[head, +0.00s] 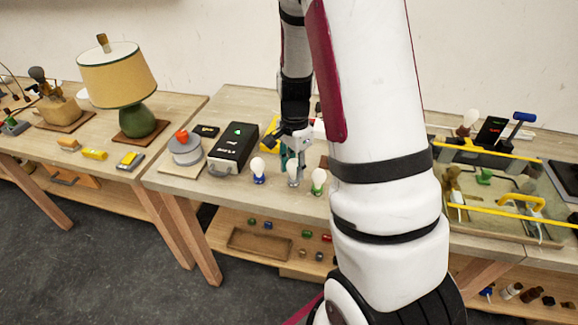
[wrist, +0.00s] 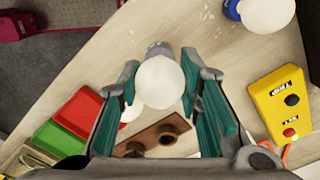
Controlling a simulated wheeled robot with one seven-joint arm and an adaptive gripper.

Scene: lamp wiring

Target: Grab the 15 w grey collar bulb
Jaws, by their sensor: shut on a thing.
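The grey collar bulb (wrist: 160,80) has a round white globe and a grey collar, and sits between my fingers in the wrist view. In the head view this bulb (head: 293,171) is in the middle of a row near the bench's front edge. My gripper (wrist: 158,88) is shut on its globe, with one teal pad on each side. I cannot tell whether the bulb is clear of the bench. A blue collar bulb (head: 258,170) stands to its left and a green collar bulb (head: 318,181) to its right. No wattage marking is readable.
A black box with a green light (head: 233,147) and a grey round device (head: 185,149) stand left of the bulbs. A yellow button box (wrist: 278,102), a brown holed block (wrist: 155,137) and red and green trays (wrist: 55,140) are near my gripper. My arm hides part of the bench.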

